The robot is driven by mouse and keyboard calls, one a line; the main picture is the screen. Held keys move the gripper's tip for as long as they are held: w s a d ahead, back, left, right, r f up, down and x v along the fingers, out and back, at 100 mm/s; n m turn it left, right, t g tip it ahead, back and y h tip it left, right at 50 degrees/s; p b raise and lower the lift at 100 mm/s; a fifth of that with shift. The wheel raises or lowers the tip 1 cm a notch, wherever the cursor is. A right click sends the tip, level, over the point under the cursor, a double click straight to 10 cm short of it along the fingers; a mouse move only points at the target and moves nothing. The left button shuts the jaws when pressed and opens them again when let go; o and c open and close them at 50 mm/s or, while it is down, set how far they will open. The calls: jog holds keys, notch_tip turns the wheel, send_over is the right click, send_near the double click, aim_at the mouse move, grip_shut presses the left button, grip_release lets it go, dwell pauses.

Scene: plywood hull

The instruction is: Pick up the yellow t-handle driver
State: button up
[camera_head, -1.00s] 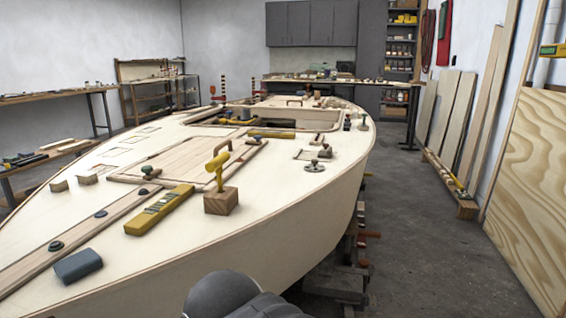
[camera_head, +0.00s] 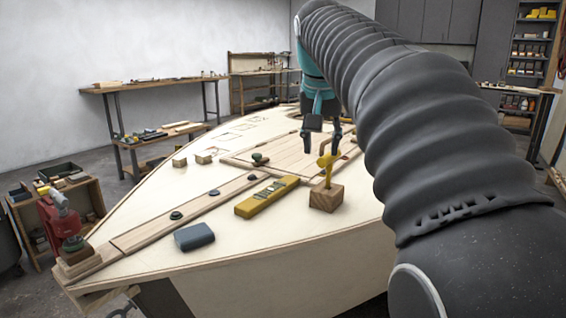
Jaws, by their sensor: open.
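The yellow t-handle driver (camera_head: 327,170) stands upright in a square wooden block (camera_head: 326,198) on the pale plywood hull deck (camera_head: 290,215). Its yellow crossbar is at the top. My gripper (camera_head: 321,146) hangs from the teal wrist with its two dark fingers pointing down and apart. The gripper is open and empty. In the picture its fingertips are just above the driver's crossbar. I cannot tell the exact depth gap, but the fingers look to be behind the driver.
A yellow level-like tool (camera_head: 267,197) and a blue-grey block (camera_head: 194,237) lie left of the driver. Small wooden blocks (camera_head: 204,157) sit farther back. My dark arm hides the deck's right side.

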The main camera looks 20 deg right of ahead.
aim_at(329, 170)
jog(key=shift+m, duration=0.7)
jog(key=w+d+r, duration=0.2)
jog(key=w+d, duration=0.1)
jog(key=shift+w+r, duration=0.15)
jog(key=shift+r, duration=0.1)
jog(key=x, duration=0.4)
jog(key=b+x, duration=0.1)
jog(key=x, duration=0.4)
jog(key=b+x, duration=0.1)
jog(key=x, duration=0.3)
jog(key=shift+d+f, duration=0.25)
jog(key=shift+d, duration=0.2)
grip_shut()
